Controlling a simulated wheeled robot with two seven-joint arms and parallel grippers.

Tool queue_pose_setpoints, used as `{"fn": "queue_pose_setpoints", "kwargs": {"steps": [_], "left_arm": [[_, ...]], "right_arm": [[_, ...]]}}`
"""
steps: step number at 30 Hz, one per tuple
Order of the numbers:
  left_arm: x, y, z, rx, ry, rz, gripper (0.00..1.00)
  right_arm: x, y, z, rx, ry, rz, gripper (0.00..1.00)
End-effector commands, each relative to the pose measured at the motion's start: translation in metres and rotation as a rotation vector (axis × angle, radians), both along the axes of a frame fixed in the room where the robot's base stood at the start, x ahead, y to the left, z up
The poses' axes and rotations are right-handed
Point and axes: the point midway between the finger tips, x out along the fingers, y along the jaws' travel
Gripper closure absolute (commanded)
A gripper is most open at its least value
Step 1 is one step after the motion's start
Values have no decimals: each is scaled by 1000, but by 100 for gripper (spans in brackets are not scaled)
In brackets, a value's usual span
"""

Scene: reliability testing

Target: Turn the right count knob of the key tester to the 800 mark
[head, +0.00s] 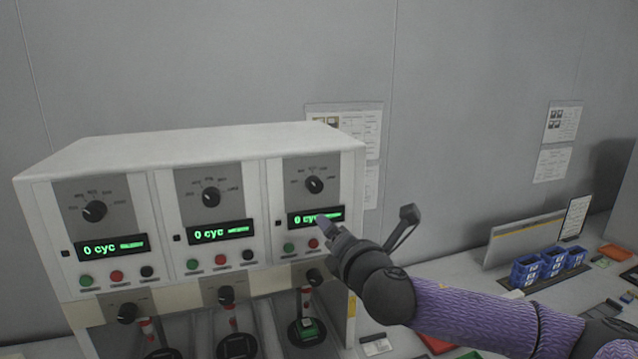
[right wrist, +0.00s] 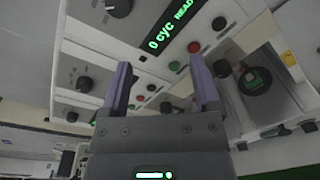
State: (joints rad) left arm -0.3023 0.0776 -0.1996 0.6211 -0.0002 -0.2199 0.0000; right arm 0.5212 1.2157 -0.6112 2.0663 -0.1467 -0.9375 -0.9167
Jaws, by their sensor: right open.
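The key tester (head: 200,143) is a white cabinet with three side-by-side panels. The right count knob (head: 314,184) is a black dial with a printed scale, above the right display (head: 304,219), which reads 0 cyc. The scale numbers are too small to read. My right gripper (head: 330,227) is in front of the right panel, below and apart from the knob, partly covering the display. In the right wrist view its purple fingers (right wrist: 160,78) are apart with nothing held. The knob (right wrist: 118,6) shows there at the top edge. My left gripper is out of view.
Green, red and black buttons sit below each display. A lower knob (head: 314,277) and a fixture with a green part (head: 309,329) are under the right panel. Blue bins (head: 541,266) stand on the bench at right. The wall above the tester is clear apart from posted sheets (head: 345,125).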

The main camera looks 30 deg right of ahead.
Motion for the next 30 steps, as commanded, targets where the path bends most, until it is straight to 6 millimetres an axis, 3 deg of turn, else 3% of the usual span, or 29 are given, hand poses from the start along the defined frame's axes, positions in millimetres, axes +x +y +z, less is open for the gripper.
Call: {"fn": "queue_pose_setpoints", "kwargs": {"steps": [1,4,18,30], "left_arm": [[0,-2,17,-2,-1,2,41],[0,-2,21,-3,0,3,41],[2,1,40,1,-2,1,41],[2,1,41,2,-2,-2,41]], "right_arm": [[-7,4,35,-65,-23,11,20],[-12,8,53,-133,-41,17,20],[73,-12,50,-132,-42,18,20],[83,-14,48,-134,-40,20,20]]}}
